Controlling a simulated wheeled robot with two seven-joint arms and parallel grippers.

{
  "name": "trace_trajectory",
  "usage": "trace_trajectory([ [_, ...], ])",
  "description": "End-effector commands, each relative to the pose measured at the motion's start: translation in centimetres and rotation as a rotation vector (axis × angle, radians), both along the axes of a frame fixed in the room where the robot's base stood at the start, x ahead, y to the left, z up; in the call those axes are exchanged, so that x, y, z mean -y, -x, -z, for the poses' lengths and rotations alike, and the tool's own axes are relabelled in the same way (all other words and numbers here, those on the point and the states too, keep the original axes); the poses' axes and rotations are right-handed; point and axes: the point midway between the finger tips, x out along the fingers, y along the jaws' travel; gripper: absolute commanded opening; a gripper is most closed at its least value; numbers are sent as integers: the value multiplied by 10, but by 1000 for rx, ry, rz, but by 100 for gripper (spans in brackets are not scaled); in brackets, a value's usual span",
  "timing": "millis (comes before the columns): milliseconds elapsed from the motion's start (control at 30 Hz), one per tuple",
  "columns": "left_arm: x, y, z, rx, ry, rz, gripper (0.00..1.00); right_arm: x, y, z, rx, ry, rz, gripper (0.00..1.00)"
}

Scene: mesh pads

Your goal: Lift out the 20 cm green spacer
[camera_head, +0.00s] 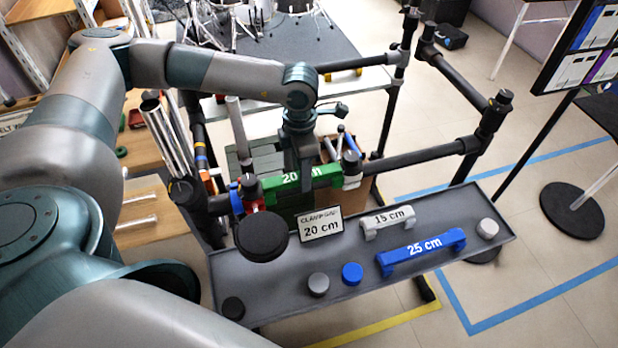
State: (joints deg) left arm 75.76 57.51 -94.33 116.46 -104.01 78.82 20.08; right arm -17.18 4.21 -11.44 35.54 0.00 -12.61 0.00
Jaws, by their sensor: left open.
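The green spacer (325,178), marked 20 cm, sits in the gap of a black pipe rail, between a blue-and-red fitting (250,192) on its left and a black clamp fitting (352,165) on its right. My left gripper (303,170) points down at the middle of the spacer. It is open, and one finger covers part of the label. I cannot tell whether the fingers touch the spacer. My right gripper is not in view. A sign (320,226) reading "clamp gap 20 cm" stands just in front of the spacer.
A grey tray (440,275) in front holds a grey 15 cm spacer (388,222), a blue 25 cm spacer (422,252) and several round caps. A black round knob (261,236) stands at the tray's left. Black pipes (420,157) frame the right side. A wooden bench (145,205) lies left.

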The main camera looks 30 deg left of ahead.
Motion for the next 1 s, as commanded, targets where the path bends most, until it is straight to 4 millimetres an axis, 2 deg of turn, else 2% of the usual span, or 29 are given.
trace_trajectory([
  [100, 0, 0, 0, 0, 0, 0, 42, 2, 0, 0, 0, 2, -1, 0],
  [167, 0, 0, 0, 0, 0, 0, 30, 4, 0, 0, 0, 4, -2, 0],
  [267, 0, 0, 0, 0, 0, 0, 6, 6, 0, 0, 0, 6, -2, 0],
  [300, 0, 0, 0, 0, 0, 0, 5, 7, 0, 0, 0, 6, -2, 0],
  [567, 0, 0, -4, 1, 1, 0, 5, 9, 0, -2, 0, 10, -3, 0],
  [1000, 0, 0, -26, 2, 1, 0, 5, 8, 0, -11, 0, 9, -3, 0],
])
